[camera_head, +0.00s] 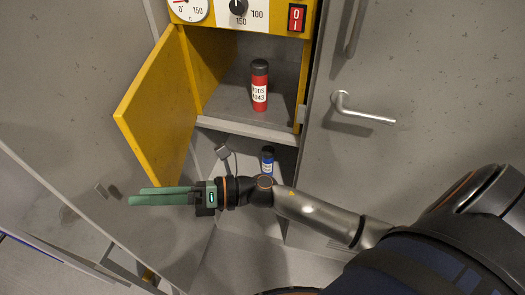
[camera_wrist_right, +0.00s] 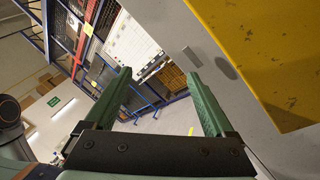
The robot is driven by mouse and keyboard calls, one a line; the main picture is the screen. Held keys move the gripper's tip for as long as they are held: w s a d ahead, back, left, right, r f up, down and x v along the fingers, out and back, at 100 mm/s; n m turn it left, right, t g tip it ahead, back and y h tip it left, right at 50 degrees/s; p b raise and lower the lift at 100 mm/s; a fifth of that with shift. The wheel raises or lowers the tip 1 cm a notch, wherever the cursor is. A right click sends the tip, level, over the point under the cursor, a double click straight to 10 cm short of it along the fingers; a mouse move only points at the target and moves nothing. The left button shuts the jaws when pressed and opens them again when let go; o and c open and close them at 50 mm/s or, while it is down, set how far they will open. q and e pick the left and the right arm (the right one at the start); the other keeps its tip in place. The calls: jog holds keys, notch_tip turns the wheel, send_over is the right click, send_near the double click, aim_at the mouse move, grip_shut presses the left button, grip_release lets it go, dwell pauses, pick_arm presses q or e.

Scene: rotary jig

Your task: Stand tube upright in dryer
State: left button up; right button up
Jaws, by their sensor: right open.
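A red tube (camera_head: 260,90) with a black cap and a white label stands upright on the floor of the yellow dryer (camera_head: 194,62), towards the right side of its opening. The dryer door (camera_head: 160,110) is swung open to the left. My right gripper (camera_head: 133,197) is in front of and below the door, pointing left, well apart from the tube. In the right wrist view its two green fingers (camera_wrist_right: 160,85) are spread with nothing between them. My left gripper is not in view.
A small blue tube (camera_head: 267,160) with a dark cap stands below the dryer, just behind my right wrist. A grey door with a lever handle (camera_head: 365,114) is at the right. In the wrist view, the yellow panel (camera_wrist_right: 270,55) is close at the right; shelving (camera_wrist_right: 100,60) stands far off.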

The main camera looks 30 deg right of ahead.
jog(key=d+f+m+t+h, duration=0.7)
jog(key=d+f+m+h, duration=0.45)
jog(key=m, duration=1.25)
jog(key=s+d+f+m+g+h, duration=0.2)
jog(key=s+f+m+g, duration=0.1)
jog(key=s+f+m, duration=0.3)
jog(key=s+d+f+m+g+h, duration=0.2)
jog(key=s+f+m, duration=0.4)
jog(key=f, duration=0.3)
jog(key=shift+d+f+m+g, duration=0.25)
jog(key=shift+d+m+g, duration=0.25)
jog(key=shift+d+g, duration=0.2)
jog(key=shift+s, duration=0.1)
jog(key=shift+c, duration=0.2)
